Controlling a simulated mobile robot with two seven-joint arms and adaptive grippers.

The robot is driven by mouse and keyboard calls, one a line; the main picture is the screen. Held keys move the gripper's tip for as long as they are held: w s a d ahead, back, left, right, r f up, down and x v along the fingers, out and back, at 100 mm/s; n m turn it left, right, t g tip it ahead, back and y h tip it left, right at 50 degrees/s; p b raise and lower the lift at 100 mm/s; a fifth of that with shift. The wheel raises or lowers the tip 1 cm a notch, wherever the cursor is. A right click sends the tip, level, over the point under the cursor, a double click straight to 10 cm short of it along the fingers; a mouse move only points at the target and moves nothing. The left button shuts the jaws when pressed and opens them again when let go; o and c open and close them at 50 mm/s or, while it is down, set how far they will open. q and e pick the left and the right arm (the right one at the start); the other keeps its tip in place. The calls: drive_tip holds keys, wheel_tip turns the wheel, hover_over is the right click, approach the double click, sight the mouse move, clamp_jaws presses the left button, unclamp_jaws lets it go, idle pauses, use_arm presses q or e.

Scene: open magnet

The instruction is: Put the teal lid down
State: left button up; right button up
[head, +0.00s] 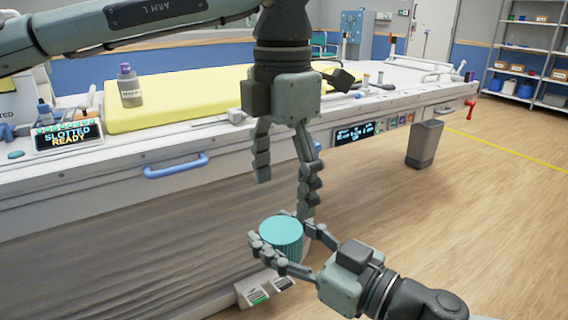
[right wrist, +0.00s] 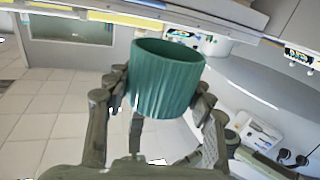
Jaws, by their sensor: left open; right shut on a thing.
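The teal lid (head: 282,234) is a short ribbed cylinder held in my right gripper (head: 285,250), in front of the bed's side and below its top. It also shows in the right wrist view (right wrist: 166,80), between the two fingers of the right gripper (right wrist: 160,98), with its round top facing up and slightly tilted. My left gripper (head: 285,185) hangs above it, fingers pointing down and spread apart, with nothing between them. Its right finger reaches down close to the lid; I cannot tell whether they touch.
A bed-like table (head: 225,146) with a yellow mat (head: 190,95) runs across the view. A grey bottle with a purple cap (head: 130,88) stands on the mat. A display reading SLOTTED READY (head: 68,136) is at left. A grey bin (head: 425,144) stands on the open floor at right.

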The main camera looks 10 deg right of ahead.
sight(283, 228)
use_arm(q)
wheel_tip(283, 228, down, 8)
drive_tip(key=shift+f, duration=0.2)
drive_tip(key=shift+c, duration=0.6)
drive_tip(key=c, duration=1)
drive_tip(key=shift+c, duration=1)
use_arm(e)
drive_tip(key=o, duration=1.2)
